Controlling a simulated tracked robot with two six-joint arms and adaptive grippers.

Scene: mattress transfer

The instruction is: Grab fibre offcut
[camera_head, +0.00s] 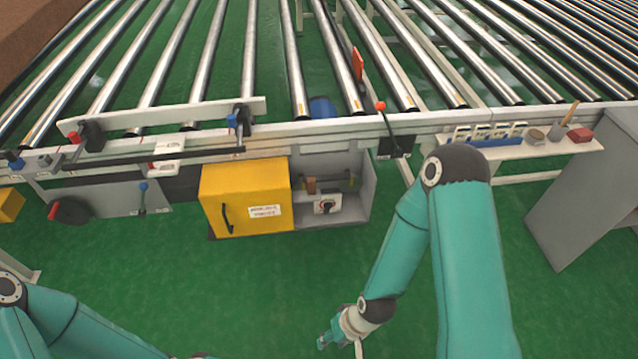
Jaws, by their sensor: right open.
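I cannot make out a fibre offcut for certain. A small pale patch (95,82) shows between the rollers at the upper left, too small to identify. My right gripper (340,343) hangs low over the green floor at the bottom of the view, below the conveyor and in front of the open cabinet. It is open, and I see nothing between its fingers. My left arm (65,325) enters at the bottom left, and its gripper is not visible.
The roller conveyor (290,128) spans the top, with a red-knobbed lever (380,106) at its front. A yellow door (245,198) stands open beside a grey cabinet (348,210). A tool shelf (500,151) and grey panel (580,205) are at right. The front floor is clear.

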